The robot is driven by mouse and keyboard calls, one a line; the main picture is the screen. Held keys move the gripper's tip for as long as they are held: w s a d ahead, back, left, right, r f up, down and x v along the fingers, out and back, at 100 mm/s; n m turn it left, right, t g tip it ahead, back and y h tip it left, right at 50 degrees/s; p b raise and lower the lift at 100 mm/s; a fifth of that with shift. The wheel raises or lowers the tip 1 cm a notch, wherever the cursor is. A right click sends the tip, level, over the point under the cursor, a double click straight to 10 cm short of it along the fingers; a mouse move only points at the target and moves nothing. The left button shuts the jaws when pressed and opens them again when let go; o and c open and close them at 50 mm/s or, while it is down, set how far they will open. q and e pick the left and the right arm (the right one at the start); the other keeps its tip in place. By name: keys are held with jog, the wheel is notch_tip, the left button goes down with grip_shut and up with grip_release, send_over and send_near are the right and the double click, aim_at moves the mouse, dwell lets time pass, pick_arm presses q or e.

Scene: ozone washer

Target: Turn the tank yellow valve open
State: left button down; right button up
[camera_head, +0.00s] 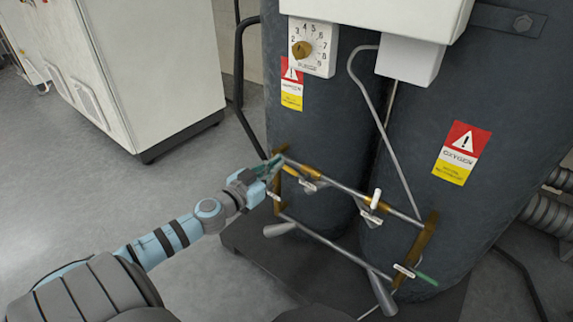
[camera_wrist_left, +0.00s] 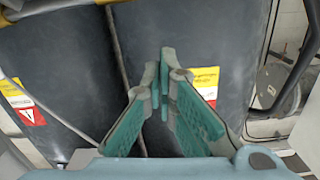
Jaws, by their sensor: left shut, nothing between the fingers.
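My left gripper (camera_head: 274,162) reaches in at the upper left corner of a pipe frame (camera_head: 335,186) in front of the tanks. Its teal fingers are shut and empty; in the left wrist view the tips (camera_wrist_left: 165,75) come together before the dark tanks. A yellow-brown brass fitting (camera_head: 277,188) stands at that corner, right beside the fingertips; I cannot tell whether they touch. Another brass fitting (camera_head: 430,235) is at the frame's right end. Which of these is the yellow valve is unclear, and the wrist view shows no valve. My right gripper is not in view.
Two dark tanks (camera_head: 312,120) (camera_head: 480,95) stand behind the frame, with warning labels (camera_head: 462,153). A dial (camera_head: 302,49) sits above. Grey levers (camera_head: 281,229) stick out below. A white cabinet (camera_head: 150,65) is at left; the floor (camera_head: 110,190) before it is clear.

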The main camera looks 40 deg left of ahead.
aim_at(286, 167)
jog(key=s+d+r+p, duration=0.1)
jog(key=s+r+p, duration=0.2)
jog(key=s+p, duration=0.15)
pick_arm(q)
jog(key=w+f+b, duration=0.2)
jog(key=w+b, duration=0.1)
jog(key=w+f+b, duration=0.1)
jog(key=w+b, duration=0.1)
jog(key=shift+a+f, duration=0.1)
jog(key=shift+f, duration=0.2)
jog(key=shift+a+f+b, duration=0.1)
jog(key=shift+f+b, duration=0.1)
jog(key=shift+b, duration=0.1)
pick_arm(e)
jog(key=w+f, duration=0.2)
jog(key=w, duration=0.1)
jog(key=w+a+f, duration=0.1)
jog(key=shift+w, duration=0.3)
